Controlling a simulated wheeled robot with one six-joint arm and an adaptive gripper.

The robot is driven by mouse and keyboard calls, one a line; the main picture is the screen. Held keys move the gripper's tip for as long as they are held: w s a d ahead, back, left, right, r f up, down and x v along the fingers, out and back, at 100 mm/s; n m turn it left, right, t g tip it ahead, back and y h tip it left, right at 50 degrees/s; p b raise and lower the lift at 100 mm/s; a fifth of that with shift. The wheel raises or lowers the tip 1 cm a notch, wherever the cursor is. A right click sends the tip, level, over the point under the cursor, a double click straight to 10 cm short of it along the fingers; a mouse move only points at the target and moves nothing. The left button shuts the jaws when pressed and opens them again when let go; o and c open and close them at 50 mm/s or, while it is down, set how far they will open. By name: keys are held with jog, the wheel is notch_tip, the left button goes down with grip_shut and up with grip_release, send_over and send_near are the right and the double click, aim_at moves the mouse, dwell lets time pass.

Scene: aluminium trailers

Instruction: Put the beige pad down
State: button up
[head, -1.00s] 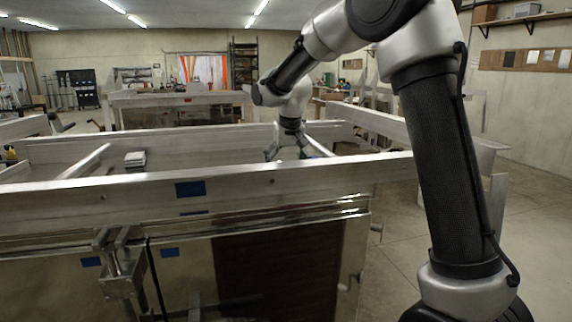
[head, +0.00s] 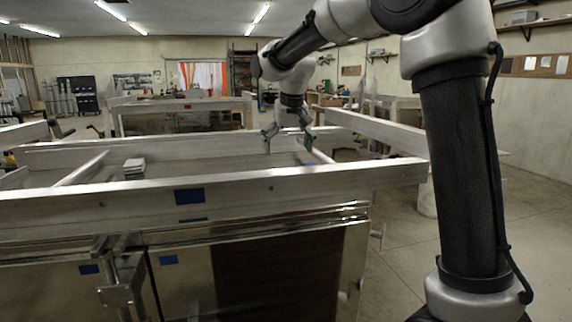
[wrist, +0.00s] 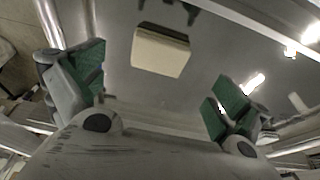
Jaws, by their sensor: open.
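The beige pad (wrist: 160,52) lies on a smooth grey metal surface in the wrist view, with a dark band along its upper edge. It is apart from both fingers. My gripper (wrist: 157,88) is open and empty, with green-faced fingers spread wide to either side below the pad in the picture. In the head view my gripper (head: 288,143) hangs over the inside of the aluminium frame (head: 330,182), near its right end. I cannot make out the beige pad in the head view; the front rail hides the low part of the frame's inside.
A small stack of pale blocks (head: 134,168) sits inside the frame to the left. A metal clamp (head: 118,280) is at the front rail. A dark object (wrist: 167,7) shows above the pad in the wrist view. Another trailer (head: 180,112) stands behind.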

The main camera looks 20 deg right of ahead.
jog(key=s+d+r, duration=0.2)
jog(key=s+d, duration=0.3)
jog(key=s, duration=0.4)
jog(key=s+d+r, duration=0.2)
jog(key=s+d, duration=0.3)
jog(key=s, duration=0.3)
jog(key=s+d+f, duration=0.2)
jog(key=s+f, duration=0.2)
jog(key=s, duration=0.5)
jog(key=s+d+f, duration=0.3)
jog(key=s+f, duration=0.2)
jog(key=s, duration=0.5)
jog(key=shift+t, duration=0.4)
jog(key=shift+r, duration=0.1)
